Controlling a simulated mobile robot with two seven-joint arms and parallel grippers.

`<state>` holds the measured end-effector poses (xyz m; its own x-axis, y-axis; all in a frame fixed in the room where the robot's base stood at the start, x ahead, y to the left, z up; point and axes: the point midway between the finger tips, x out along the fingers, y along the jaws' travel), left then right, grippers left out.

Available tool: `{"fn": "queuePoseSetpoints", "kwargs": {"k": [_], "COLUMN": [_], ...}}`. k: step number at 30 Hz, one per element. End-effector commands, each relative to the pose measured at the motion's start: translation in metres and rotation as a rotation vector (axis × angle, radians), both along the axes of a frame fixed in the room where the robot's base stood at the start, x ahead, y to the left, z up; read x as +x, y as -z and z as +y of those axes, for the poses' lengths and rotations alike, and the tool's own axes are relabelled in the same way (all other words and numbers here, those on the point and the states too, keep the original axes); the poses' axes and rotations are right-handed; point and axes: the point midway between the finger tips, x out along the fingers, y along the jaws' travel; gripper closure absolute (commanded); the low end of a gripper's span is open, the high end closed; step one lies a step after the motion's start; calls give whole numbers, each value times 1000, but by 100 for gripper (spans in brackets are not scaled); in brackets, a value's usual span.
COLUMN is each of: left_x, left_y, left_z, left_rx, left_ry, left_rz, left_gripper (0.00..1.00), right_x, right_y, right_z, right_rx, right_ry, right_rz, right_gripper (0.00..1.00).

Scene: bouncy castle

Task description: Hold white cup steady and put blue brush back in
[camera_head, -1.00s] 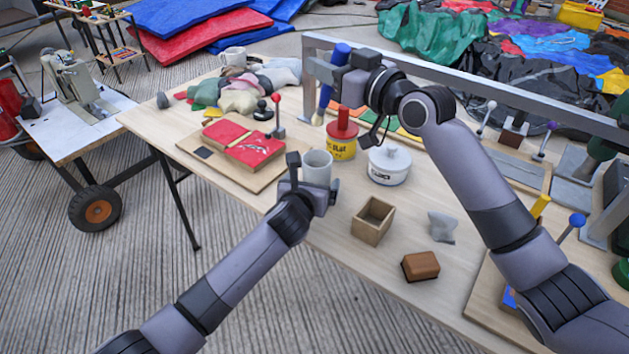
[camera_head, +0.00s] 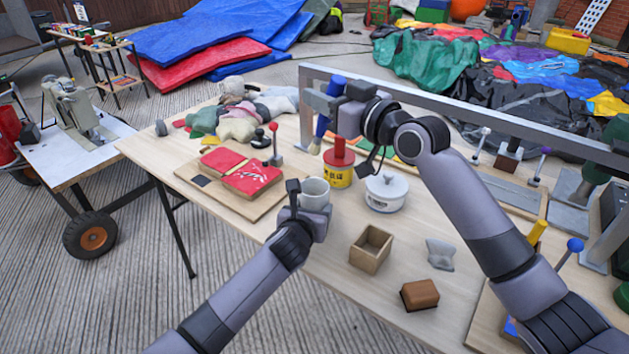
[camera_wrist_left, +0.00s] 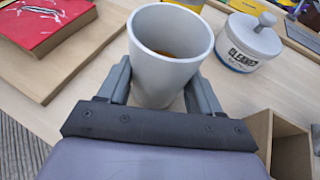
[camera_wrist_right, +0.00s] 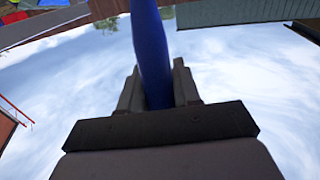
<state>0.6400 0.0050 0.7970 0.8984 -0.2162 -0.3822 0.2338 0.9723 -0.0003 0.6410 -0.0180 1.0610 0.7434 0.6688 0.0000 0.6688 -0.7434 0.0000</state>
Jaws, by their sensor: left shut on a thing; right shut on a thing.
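The white cup (camera_head: 314,192) stands upright at the table's near edge. My left gripper (camera_head: 306,208) is shut on it; in the left wrist view the fingers are on both sides of the cup (camera_wrist_left: 168,75), and something orange-brown shows inside. My right gripper (camera_head: 335,104) is shut on the blue brush (camera_head: 323,125), up and to the right of the cup in the head view. The brush hangs with its pale bristles down, above the table and apart from the cup. In the right wrist view the blue handle (camera_wrist_right: 150,50) lies between the fingers.
A red-topped yellow tin (camera_head: 338,170) and a white lidded pot (camera_head: 385,192) stand right of the cup. A red book-like item on a board (camera_head: 240,172) lies left. An open wooden box (camera_head: 370,248), brown block (camera_head: 419,295) and grey piece (camera_head: 440,254) are nearer. A metal rail (camera_head: 450,98) runs behind.

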Motion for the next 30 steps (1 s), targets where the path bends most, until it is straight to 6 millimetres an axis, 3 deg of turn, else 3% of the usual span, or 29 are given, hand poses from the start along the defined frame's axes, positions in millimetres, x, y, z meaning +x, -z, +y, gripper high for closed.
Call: {"fn": "queuePoseSetpoints", "kwargs": {"k": [8,16,30], "left_x": [0,0,0], "left_y": [1,1,1], "left_z": [0,0,0], "left_rx": [0,1,1], "left_ry": [0,-1,-1], "left_rz": [1,1,2], "left_gripper": [71,71,71], "right_x": [16,37,27], "right_y": [13,38,40], "right_z": [2,13,33], "right_rx": [-28,-132,-285], "right_ry": [-23,-183,-460], "right_rz": [38,130,198], "right_gripper": [97,97,97]}}
